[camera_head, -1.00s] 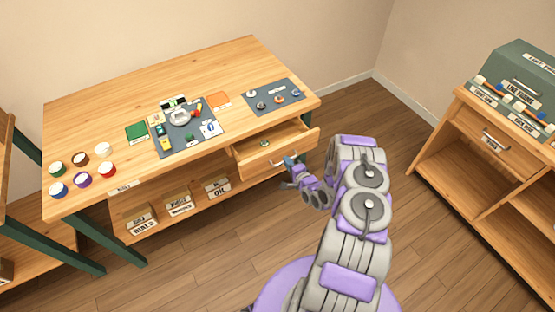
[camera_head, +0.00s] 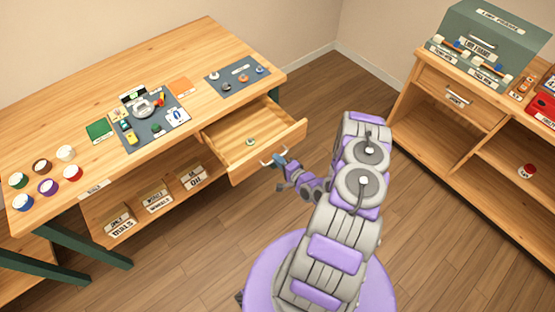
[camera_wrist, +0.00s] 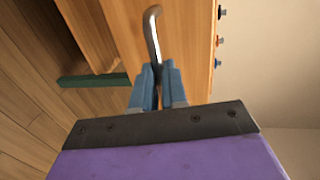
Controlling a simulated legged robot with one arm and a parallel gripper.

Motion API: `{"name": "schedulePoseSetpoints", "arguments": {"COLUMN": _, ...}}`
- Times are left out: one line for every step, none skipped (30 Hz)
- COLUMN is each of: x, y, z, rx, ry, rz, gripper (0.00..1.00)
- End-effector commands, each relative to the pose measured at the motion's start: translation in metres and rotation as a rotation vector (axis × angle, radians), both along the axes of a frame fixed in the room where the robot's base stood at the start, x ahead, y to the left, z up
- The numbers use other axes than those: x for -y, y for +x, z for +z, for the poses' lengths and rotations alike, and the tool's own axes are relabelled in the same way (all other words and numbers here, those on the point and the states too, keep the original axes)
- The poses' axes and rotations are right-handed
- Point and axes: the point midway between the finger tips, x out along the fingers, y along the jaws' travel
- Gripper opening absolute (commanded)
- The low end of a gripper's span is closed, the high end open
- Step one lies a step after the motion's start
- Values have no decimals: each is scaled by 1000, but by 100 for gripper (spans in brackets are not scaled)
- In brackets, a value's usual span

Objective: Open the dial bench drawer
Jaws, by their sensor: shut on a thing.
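The wooden dial bench drawer (camera_head: 245,138) stands pulled out from the right part of the bench (camera_head: 160,62). In the wrist view my gripper (camera_wrist: 158,75) pinches one end of the curved handle (camera_wrist: 152,35); the part between the fingers is hidden.
On the bench lie a grey mat with phone parts (camera_head: 150,125), a second mat with small parts (camera_head: 238,77) and several paint pots (camera_head: 47,187). Labelled boxes (camera_head: 157,198) sit on the lower shelf. A wooden cabinet (camera_head: 455,120) stands at right. Floor between is clear.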

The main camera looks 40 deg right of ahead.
Motion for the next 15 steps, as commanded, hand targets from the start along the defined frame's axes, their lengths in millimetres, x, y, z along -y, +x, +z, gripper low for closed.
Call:
{"name": "schedulePoseSetpoints", "arguments": {"x": -2, "y": -1, "z": -3, "rx": -9, "ry": 3, "rz": 1, "gripper": 0}}
{"name": "schedulePoseSetpoints", "arguments": {"x": -1, "y": -1, "z": -3, "rx": -8, "ry": 3, "rz": 1, "gripper": 0}}
{"name": "schedulePoseSetpoints", "arguments": {"x": -1, "y": -1, "z": -3, "rx": -8, "ry": 3, "rz": 0, "gripper": 0}}
{"name": "schedulePoseSetpoints", "arguments": {"x": -1, "y": -1, "z": -3, "rx": -8, "ry": 3, "rz": 0, "gripper": 0}}
{"name": "schedulePoseSetpoints", "arguments": {"x": -1, "y": -1, "z": -3, "rx": -8, "ry": 3, "rz": 0, "gripper": 14}}
{"name": "schedulePoseSetpoints", "arguments": {"x": -1, "y": -1, "z": -3, "rx": -8, "ry": 3, "rz": -1, "gripper": 18}}
{"name": "schedulePoseSetpoints", "arguments": {"x": -1, "y": -1, "z": -3, "rx": -7, "ry": 3, "rz": -1, "gripper": 21}}
{"name": "schedulePoseSetpoints", "arguments": {"x": 0, "y": -1, "z": -3, "rx": -7, "ry": 2, "rz": 0, "gripper": 24}}
{"name": "schedulePoseSetpoints", "arguments": {"x": 0, "y": -1, "z": -2, "rx": -6, "ry": 2, "rz": 0, "gripper": 28}}
{"name": "schedulePoseSetpoints", "arguments": {"x": 0, "y": -1, "z": -2, "rx": -5, "ry": 2, "rz": -1, "gripper": 31}}
{"name": "schedulePoseSetpoints", "arguments": {"x": 0, "y": 0, "z": -2, "rx": -5, "ry": 1, "rz": -1, "gripper": 33}}
{"name": "schedulePoseSetpoints", "arguments": {"x": 0, "y": -1, "z": -2, "rx": -4, "ry": 1, "rz": -1, "gripper": 37}}
{"name": "schedulePoseSetpoints", "arguments": {"x": 0, "y": -1, "z": -1, "rx": -4, "ry": 1, "rz": -1, "gripper": 38}}
{"name": "schedulePoseSetpoints", "arguments": {"x": 0, "y": -1, "z": -1, "rx": -4, "ry": 1, "rz": -1, "gripper": 38}}
{"name": "schedulePoseSetpoints", "arguments": {"x": 0, "y": 0, "z": -1, "rx": -3, "ry": -1, "rz": -2, "gripper": 38}}
